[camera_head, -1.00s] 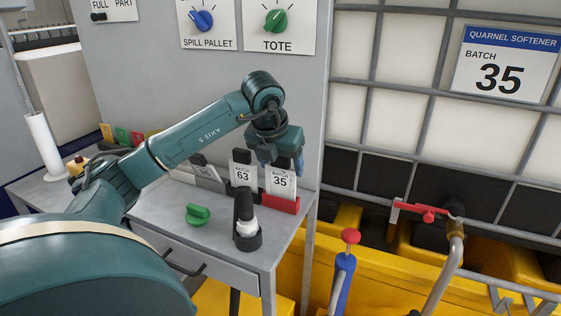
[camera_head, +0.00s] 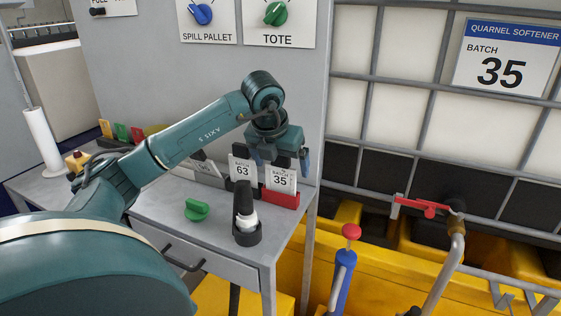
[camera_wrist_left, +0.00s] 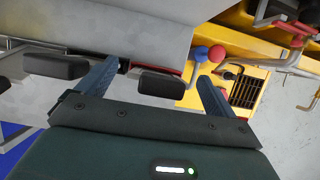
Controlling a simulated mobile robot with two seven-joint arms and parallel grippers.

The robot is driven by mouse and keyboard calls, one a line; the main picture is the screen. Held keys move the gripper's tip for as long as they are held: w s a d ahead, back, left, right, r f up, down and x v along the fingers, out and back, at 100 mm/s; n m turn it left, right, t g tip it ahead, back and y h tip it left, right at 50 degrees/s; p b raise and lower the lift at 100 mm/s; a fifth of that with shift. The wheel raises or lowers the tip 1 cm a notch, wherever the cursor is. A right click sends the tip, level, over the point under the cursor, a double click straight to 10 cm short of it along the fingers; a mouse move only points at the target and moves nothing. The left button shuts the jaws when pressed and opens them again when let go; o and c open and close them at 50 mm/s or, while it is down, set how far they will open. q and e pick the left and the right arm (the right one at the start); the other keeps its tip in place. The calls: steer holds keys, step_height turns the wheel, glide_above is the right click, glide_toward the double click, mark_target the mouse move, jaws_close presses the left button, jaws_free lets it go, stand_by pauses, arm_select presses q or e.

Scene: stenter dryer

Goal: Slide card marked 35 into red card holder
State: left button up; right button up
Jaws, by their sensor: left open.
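The white card marked 35 (camera_head: 281,180) stands in the red card holder (camera_head: 283,199) at the right end of the grey desk, its lower part hidden by the holder. It looks slightly tilted. My left gripper (camera_head: 279,160) is above and behind it, open, with a finger on each side of the card's top. In the left wrist view, my left gripper (camera_wrist_left: 158,74) has its fingers spread wide around a dark block (camera_wrist_left: 160,83), apparently the card's grip, with gaps on both sides. A bit of red holder shows beside it. My right gripper is not in view.
A card marked 63 (camera_head: 242,170) stands close on the left, with a grey-held card (camera_head: 205,170) beyond. A black-and-white bottle-like item (camera_head: 246,222) and a green knob (camera_head: 197,210) stand in front. The cabinet panel (camera_head: 160,80) rises behind; the desk's right edge is close.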

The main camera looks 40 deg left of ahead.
arm_select(q)
steer(key=shift+f, duration=0.2)
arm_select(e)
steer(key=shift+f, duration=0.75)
arm_select(q)
steer(key=shift+v, duration=0.75)
steer(key=p+v, duration=0.1)
steer(key=v, duration=1.1)
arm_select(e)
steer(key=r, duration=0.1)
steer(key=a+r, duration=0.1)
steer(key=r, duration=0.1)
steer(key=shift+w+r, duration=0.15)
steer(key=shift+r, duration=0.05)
